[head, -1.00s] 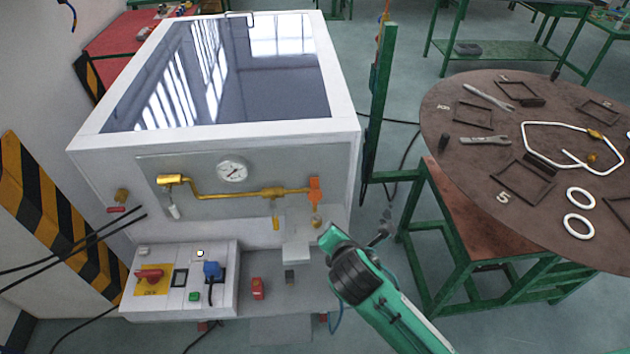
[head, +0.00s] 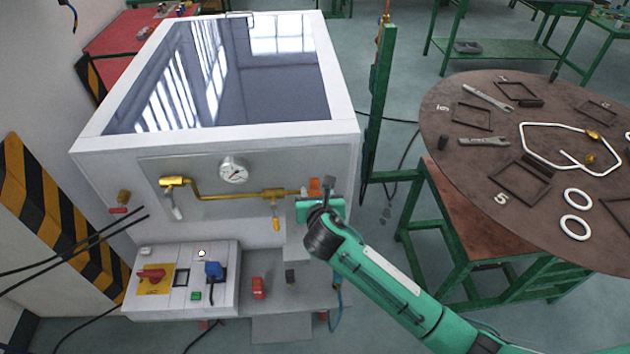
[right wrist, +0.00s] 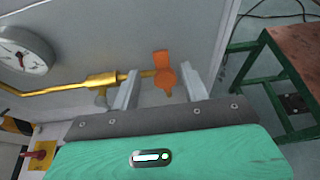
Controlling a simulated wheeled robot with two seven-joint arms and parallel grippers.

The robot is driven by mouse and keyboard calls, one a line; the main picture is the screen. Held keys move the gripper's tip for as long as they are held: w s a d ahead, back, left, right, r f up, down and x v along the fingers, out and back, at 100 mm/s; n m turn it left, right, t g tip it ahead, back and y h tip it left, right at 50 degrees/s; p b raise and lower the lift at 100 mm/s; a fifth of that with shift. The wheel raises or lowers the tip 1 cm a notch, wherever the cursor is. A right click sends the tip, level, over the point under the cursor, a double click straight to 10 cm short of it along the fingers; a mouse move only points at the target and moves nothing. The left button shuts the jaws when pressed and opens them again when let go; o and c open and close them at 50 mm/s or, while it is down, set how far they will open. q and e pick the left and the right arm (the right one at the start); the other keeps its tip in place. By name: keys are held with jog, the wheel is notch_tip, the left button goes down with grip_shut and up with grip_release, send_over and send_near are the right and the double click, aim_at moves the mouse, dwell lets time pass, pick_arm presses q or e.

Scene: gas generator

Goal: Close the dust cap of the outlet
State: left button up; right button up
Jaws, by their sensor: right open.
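The orange dust cap (head: 314,185) is at the right end of the brass outlet pipe (head: 232,194) on the front of the white machine. In the right wrist view the orange cap (right wrist: 163,62) stands upright, with a rounded lower part. My right gripper (head: 316,190) is in front of it, open. In the right wrist view, the fingers of my right gripper (right wrist: 162,78) show on both sides of the orange cap. I cannot tell whether they touch it. The outlet's opening is not clearly visible. My left gripper is out of view.
A pressure gauge (head: 233,171) sits above the pipe. A control box (head: 182,280) with a red switch and blue plug is lower left. A green post (head: 379,100) and a round table (head: 470,175) with tools stand to the right.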

aim_at(314, 181)
jog(key=shift+p+x, duration=0.45)
jog(key=shift+x, duration=2.6)
grip_shut()
